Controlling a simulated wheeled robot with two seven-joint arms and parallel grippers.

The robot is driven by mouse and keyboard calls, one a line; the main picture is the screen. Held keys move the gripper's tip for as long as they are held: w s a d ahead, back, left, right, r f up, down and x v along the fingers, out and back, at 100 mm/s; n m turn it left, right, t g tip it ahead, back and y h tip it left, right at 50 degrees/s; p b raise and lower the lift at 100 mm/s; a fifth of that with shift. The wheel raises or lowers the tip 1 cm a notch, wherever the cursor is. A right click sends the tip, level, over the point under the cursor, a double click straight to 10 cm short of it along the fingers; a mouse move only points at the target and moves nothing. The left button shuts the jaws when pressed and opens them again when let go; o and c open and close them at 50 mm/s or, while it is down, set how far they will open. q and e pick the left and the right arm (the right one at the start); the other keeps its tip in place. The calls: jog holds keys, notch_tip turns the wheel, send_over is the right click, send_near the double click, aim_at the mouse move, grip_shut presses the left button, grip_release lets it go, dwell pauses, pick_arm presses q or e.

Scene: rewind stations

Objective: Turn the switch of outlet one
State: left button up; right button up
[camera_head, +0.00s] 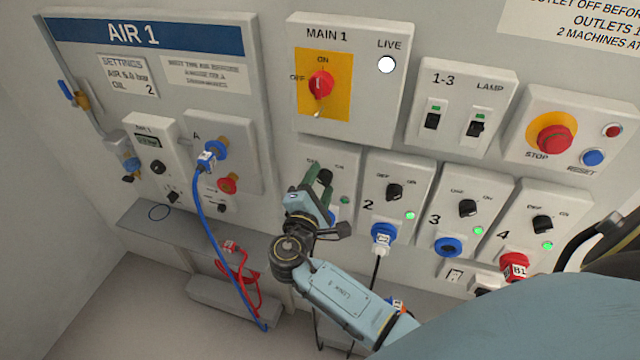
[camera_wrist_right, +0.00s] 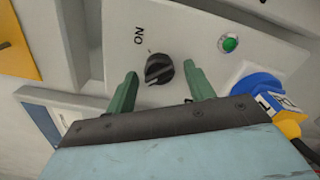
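The outlet one switch is a black rotary knob (camera_wrist_right: 159,69) on a pale panel, with an "ON" mark near it in the right wrist view. My right gripper (camera_wrist_right: 161,88) is open, with one green finger on each side of the knob and a visible gap to each. In the head view the right gripper (camera_head: 318,183) covers most of the outlet one panel (camera_head: 345,163). A green lamp (camera_wrist_right: 229,44) sits beside the knob; in the head view it looks dimmer than the lamps of outlets 2 to 4. My left gripper is not in view.
A blue socket with a plug (camera_wrist_right: 262,88) is close to the right finger. Outlet 2 (camera_head: 394,190), outlet 3 (camera_head: 467,208) and outlet 4 (camera_head: 541,224) stand to the right. The main switch (camera_head: 320,84) is above. A blue hose (camera_head: 208,215) hangs to the left.

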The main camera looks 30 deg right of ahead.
jog(key=b+v, duration=0.2)
jog(key=v, duration=1.1)
jog(key=shift+a+b, duration=0.2)
jog(key=shift+b, duration=0.2)
jog(key=shift+s, duration=0.1)
